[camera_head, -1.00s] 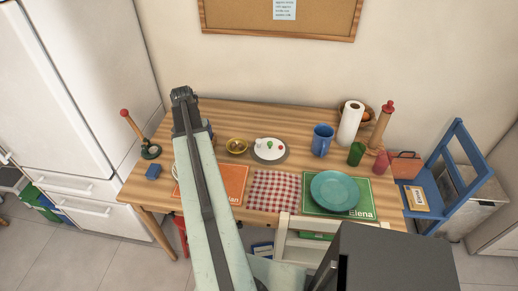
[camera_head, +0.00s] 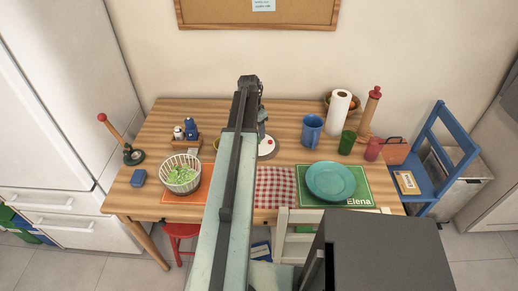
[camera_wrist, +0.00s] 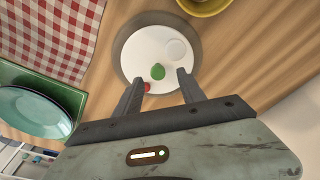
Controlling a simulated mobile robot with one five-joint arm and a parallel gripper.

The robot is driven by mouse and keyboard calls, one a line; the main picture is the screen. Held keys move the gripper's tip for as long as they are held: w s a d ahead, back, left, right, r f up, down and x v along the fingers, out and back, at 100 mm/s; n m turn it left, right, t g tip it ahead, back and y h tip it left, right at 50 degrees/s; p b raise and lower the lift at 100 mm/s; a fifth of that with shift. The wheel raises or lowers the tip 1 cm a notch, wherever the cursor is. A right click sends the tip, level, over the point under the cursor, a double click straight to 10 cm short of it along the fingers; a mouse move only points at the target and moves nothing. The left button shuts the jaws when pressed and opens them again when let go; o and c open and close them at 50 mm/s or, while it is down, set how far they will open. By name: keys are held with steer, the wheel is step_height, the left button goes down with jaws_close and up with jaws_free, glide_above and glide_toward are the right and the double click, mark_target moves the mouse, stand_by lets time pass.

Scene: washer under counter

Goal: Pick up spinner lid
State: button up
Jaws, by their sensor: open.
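The spinner lid (camera_wrist: 146,52) is a white disc with a green knob and a small red button, lying flat within a wider grey round (camera_wrist: 121,38) on the table. In the head view the lid (camera_head: 266,149) is partly hidden by my arm. My gripper (camera_wrist: 161,78) is open above the lid's near part, its fingers either side of the green knob in the wrist view. Whether the fingers touch the lid I cannot tell. A white spinner basket with green leaves (camera_head: 182,178) stands at the left on the table.
A yellow bowl (camera_wrist: 205,5) is close to the lid. A checked cloth (camera_head: 275,190), teal plate (camera_head: 330,181), blue mug (camera_head: 311,130) and paper towel roll (camera_head: 338,116) are to the right. A chair (camera_head: 296,222) stands at the table's front edge.

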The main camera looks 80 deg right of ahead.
mark_target(259, 142)
steer(key=f+b, duration=0.3)
steer(key=s+f+b, duration=0.1)
steer(key=f+b, duration=0.1)
steer(key=shift+d+f, duration=0.1)
steer(key=shift+d, duration=0.2)
steer(key=shift+r, duration=0.2)
jaws_close()
